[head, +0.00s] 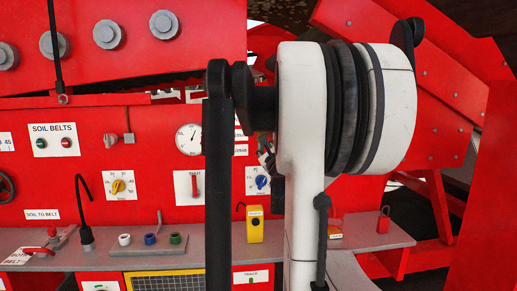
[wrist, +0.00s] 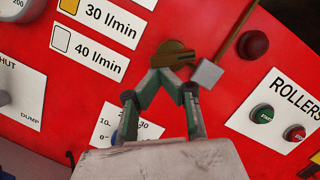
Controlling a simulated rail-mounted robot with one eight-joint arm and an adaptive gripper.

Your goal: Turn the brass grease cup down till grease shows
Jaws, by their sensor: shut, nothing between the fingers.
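In the wrist view, a dull brass round piece (wrist: 172,47), which looks like the grease cup, sits on the red panel beside a grey block (wrist: 207,73). A brown pipe runs up and right from the block. My gripper (wrist: 168,74) is shut and empty, its fingertips meeting just below the brass piece and overlapping it in the picture. I cannot tell whether they touch it. No grease can be made out. In the head view, my arm hides most of this spot; only part of my gripper (head: 266,158) shows beside the white arm link.
The wrist view shows flow labels (wrist: 95,38), a dark red knob (wrist: 253,44) and the ROLLERS plate (wrist: 284,112) around the cup. In the head view, a grey shelf (head: 60,262) below the panel carries coloured rings, a lever and a yellow box (head: 254,226).

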